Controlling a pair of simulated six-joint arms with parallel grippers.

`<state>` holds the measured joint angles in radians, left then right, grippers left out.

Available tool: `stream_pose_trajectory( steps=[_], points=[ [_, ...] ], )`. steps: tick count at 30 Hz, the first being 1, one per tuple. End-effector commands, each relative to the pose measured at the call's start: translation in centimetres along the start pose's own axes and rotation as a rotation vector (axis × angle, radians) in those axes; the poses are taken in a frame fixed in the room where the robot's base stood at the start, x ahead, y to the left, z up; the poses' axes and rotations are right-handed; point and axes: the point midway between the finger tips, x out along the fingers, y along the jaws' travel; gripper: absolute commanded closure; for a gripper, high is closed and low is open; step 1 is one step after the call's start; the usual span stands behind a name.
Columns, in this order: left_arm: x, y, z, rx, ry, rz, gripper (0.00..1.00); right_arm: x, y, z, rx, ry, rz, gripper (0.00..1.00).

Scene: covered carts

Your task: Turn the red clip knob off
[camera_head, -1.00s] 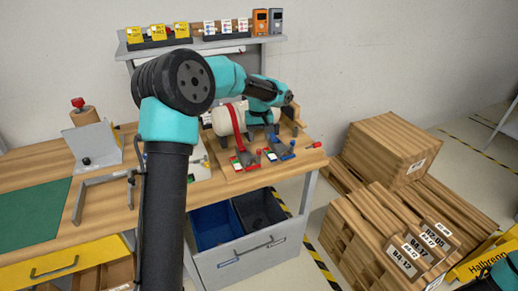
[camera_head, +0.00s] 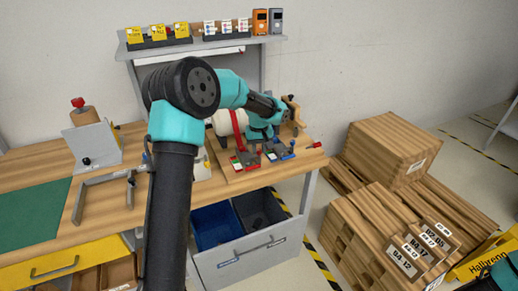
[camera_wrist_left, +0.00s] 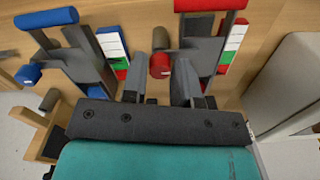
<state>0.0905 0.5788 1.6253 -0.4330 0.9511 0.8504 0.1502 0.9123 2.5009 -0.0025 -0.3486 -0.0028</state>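The red clip stands on the wooden board at the right end of the bench in the head view, with its red, green and white strip (camera_head: 247,161) showing. In the left wrist view its red bar (camera_wrist_left: 197,5) is at the top, and its red knob (camera_wrist_left: 160,66) lies between the fingers of my left gripper (camera_wrist_left: 163,73). The fingers are apart, one on each side of the knob; I cannot tell whether either touches it. In the head view my left gripper points down over the clips, its tips mostly hidden. My right gripper is out of view.
The blue clip (camera_head: 283,152) stands right beside the red one; its blue knob (camera_wrist_left: 28,75) shows in the wrist view. Wooden crates (camera_head: 385,155) are on the floor to the right.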

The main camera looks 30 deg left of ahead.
Motion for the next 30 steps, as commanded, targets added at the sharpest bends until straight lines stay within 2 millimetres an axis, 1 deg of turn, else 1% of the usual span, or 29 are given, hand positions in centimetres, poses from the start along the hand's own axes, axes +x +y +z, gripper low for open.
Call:
stream_pose_trajectory(
  steps=[1,8,14,20,26,30],
  points=[
    [-0.01,0.00,0.00,0.000,0.000,0.000,0.78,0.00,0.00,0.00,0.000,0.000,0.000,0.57],
    [-0.02,0.00,-0.01,0.000,0.000,0.000,1.00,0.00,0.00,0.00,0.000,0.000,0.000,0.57],
    [-0.03,0.00,0.00,0.006,0.000,0.000,1.00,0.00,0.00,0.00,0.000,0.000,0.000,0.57],
    [-0.03,0.00,-0.01,0.047,0.000,0.000,1.00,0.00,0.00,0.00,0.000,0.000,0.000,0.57],
    [-0.04,0.01,-0.01,0.142,0.000,0.000,1.00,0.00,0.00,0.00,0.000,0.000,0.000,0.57],
    [-0.04,0.01,-0.01,0.244,0.000,0.000,1.00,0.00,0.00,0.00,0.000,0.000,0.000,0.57]
  ],
)
